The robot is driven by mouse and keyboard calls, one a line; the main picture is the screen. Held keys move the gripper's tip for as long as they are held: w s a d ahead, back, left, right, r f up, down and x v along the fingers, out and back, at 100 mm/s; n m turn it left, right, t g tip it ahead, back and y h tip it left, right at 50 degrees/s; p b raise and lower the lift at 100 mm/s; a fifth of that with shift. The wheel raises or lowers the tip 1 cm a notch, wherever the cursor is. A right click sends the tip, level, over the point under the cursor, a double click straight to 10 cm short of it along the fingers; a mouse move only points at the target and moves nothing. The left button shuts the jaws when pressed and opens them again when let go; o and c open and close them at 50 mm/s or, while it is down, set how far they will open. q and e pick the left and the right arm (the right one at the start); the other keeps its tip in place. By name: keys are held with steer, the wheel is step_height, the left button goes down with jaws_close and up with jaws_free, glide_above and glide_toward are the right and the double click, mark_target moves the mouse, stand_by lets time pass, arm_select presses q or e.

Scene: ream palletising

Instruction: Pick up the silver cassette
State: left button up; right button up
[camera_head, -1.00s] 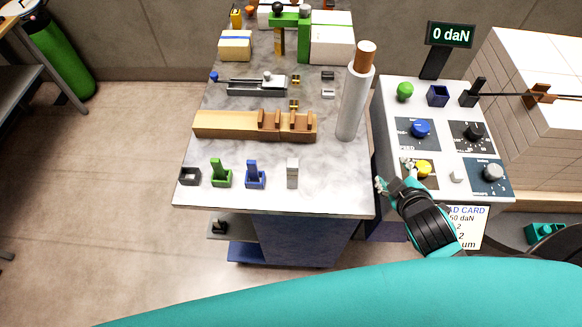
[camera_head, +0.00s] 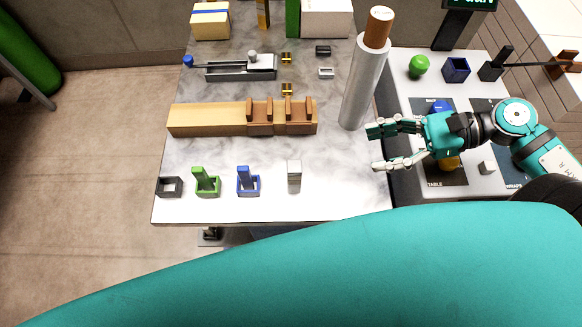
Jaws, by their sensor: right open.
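The silver cassette (camera_head: 294,172) is a small, light grey upright block near the front edge of the marble-topped table (camera_head: 340,195). It stands to the right of the green and blue pieces. My right gripper (camera_head: 381,148) is open and empty at the right edge of the table, with its fingers pointing left. It is to the right of the silver cassette and apart from it. My left gripper is not in view.
A blue piece (camera_head: 247,182), a green piece (camera_head: 205,182) and a dark square holder (camera_head: 169,187) stand left. Behind are a wooden block with brown supports (camera_head: 205,120) and a tall silver roll (camera_head: 362,85). A control panel (camera_head: 455,88) is at right.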

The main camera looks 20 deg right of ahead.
mark_target(298, 165)
steer(key=p+x, duration=0.2)
steer(key=x, duration=0.3)
steer(key=p+x, duration=0.1)
steer(key=x, duration=0.5)
steer(key=s+p+x, duration=0.1)
steer(key=p+x, duration=0.1)
steer(key=x, duration=0.3)
steer(key=shift+a+r+p, duration=0.1)
steer(key=shift+a+p, duration=0.25)
steer(key=shift+w+a+f, duration=0.15)
steer(key=shift+a+f, duration=0.15)
steer(key=shift+a, duration=0.1)
steer(key=shift+d, duration=0.1)
steer(key=shift+c, duration=1.1)
jaws_close()
